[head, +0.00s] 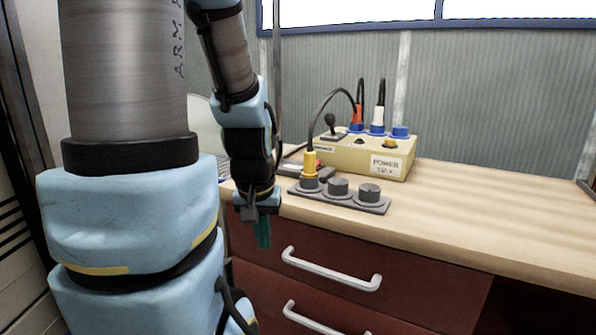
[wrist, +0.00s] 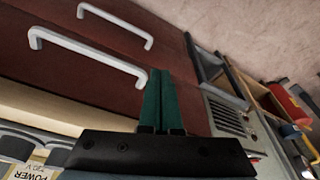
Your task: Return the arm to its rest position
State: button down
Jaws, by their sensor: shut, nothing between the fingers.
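My arm hangs down at the left in the head view, in light blue and grey. My gripper (head: 262,232) points downward just off the front left edge of the wooden worktop (head: 480,215), beside the dark red drawers. In the wrist view my gripper (wrist: 161,88) has its green fingers together with nothing between them. The fingers appear in front of the drawer fronts, and I cannot tell the exact gap to them.
A beige power box (head: 365,155) with plugs and cables stands on the worktop. A grey socket strip (head: 340,196) holds a yellow plug (head: 309,163). Drawer handles (head: 330,270) stick out below. The worktop's right side is clear. A red object (wrist: 290,103) sits on a shelf.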

notch_tip(320, 180, down, 28)
jog(key=s+g+b, duration=0.1)
jog(key=s+b, duration=0.1)
jog(key=b, duration=2.4)
notch_tip(320, 180, up, 38)
jog(key=p, duration=3.8)
jog(key=shift+w+d+p, duration=0.15)
jog(key=shift+w+p, duration=0.1)
jog(key=shift+p, duration=0.05)
